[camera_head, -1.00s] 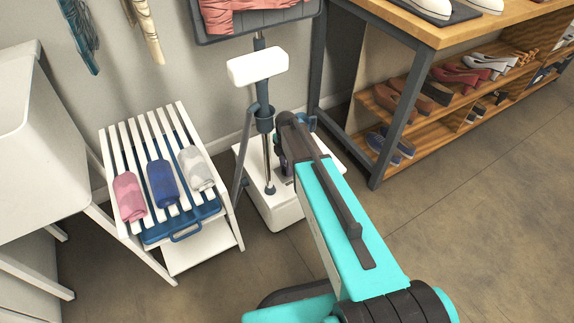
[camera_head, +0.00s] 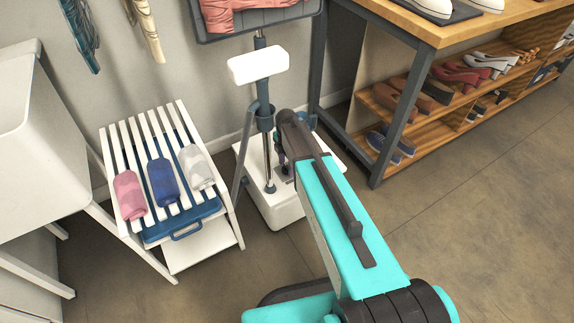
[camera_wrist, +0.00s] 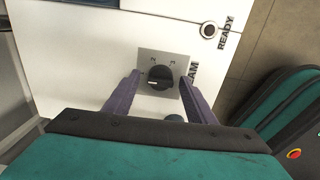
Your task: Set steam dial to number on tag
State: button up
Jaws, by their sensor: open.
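The steam dial (camera_wrist: 159,77) is a round black knob on a grey square plate (camera_wrist: 147,59) on the white steamer base. In the wrist view the numbers 2 and 3 show beside it; other marks are hidden or too small. A light line on the knob points toward the left. My gripper (camera_wrist: 160,88) is open, one purple finger on each side of the knob, with gaps to it. The steamer base (camera_head: 284,208) stands on the floor in the head view, partly behind my arm. I cannot make out a tag with a number.
A white slatted stool (camera_head: 133,165) with pink, blue and grey rolls stands left of the steamer. A shoe shelf (camera_head: 432,125) stands at the right. Beside the dial is a round button marked READY (camera_wrist: 209,30). Open floor lies at the lower right.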

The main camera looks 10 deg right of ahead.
aim_at(287, 166)
notch_tip(287, 166, up, 14)
jog(key=p, duration=0.2)
jog(key=shift+f, duration=0.25)
dwell(0.6)
jog(key=s+f+m+g+p, duration=0.2)
jog(key=s+m+p, duration=0.6)
jog(key=s, duration=1.3)
jog(key=s+f+m+g+p, duration=0.3)
jog(key=s+f+m+p, duration=0.4)
jog(key=s+m, duration=0.6)
jog(key=s+p, duration=0.1)
jog(key=s, duration=0.7)
jog(key=shift+d+f+m, duration=0.15)
jog(key=shift+d+m, duration=0.15)
jog(key=shift+m, duration=0.1)
